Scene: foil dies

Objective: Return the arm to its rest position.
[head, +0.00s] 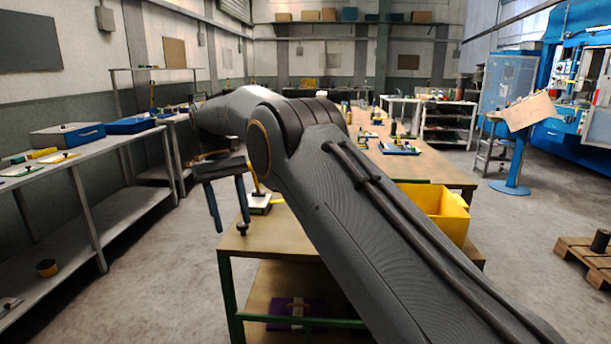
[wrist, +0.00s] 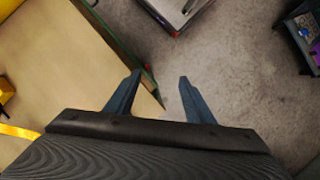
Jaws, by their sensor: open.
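My gripper (head: 231,232) hangs at the left front corner of the wooden workbench (head: 262,240) in the head view, its fingers pointing down. Its two blue-grey fingers are apart with nothing between them. The wrist view also shows the open gripper (wrist: 160,82) over the bench edge and the grey floor. My arm stretches across the middle of the head view and hides much of the bench.
Grey shelving (head: 75,150) with boxes runs along the left. Bare floor (head: 165,270) lies between it and the bench. A wooden pallet (head: 585,262) is at the right.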

